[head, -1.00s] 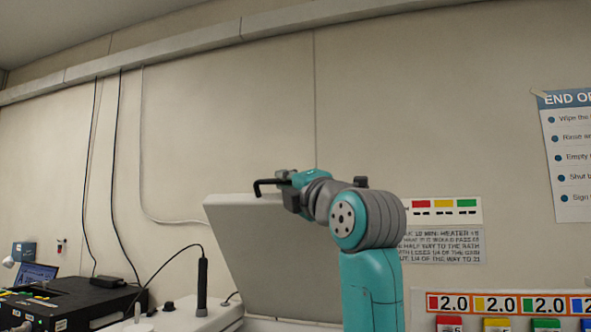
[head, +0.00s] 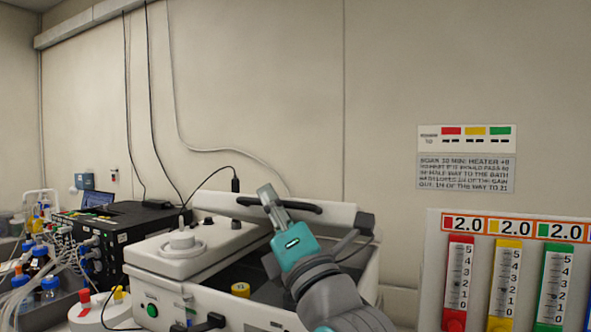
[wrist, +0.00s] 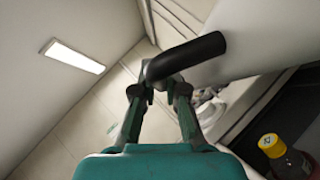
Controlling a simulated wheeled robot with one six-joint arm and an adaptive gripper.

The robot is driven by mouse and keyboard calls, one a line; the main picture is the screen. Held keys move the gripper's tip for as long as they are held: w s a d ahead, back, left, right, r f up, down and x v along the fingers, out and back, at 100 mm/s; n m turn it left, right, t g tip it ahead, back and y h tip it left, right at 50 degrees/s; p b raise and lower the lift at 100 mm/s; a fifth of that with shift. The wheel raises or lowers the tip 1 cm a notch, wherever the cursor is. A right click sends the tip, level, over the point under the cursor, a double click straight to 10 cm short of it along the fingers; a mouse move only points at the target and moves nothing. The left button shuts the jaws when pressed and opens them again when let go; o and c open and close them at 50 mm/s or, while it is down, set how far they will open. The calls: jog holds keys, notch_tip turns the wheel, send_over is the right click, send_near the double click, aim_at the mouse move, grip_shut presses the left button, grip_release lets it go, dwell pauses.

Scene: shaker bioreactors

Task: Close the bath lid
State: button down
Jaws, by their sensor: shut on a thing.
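The bath (head: 232,303) is a white unit with a dark opening, below the middle of the head view. Its white lid (head: 342,214) is raised above the opening, tilted and partly open, with its handle edge toward me. A black bar handle (head: 300,206) runs along that edge. My gripper (head: 268,196) is shut on the handle. In the wrist view my fingers (wrist: 160,88) close around the black handle (wrist: 190,57), with the pale lid (wrist: 255,45) beyond it. My arm hides part of the opening and the right side of the bath.
A yellow-capped bottle (wrist: 285,160) stands near the bath opening; its yellow cap (head: 240,289) shows in the head view. A black instrument (head: 115,235) and several bottles are at the left. Coloured gauges (head: 505,285) stand at the right.

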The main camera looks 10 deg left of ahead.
jog(key=s+f, duration=0.1)
jog(key=f, duration=0.4)
jog(key=s+f, duration=0.1)
jog(key=f, duration=0.4)
jog(key=s+a+f, duration=0.1)
jog(key=f, duration=0.3)
jog(key=shift+s+a+f, duration=0.1)
jog(key=shift+s+f, duration=0.05)
jog(key=shift+f, duration=0.25)
jog(key=shift+s+f, duration=0.1)
jog(key=shift+f, duration=0.9)
jog(key=c, duration=1.5)
grip_release()
jog(key=shift+r, duration=0.3)
jog(key=shift+s, duration=0.1)
jog(key=v, duration=1.2)
jog(key=shift+f, duration=0.1)
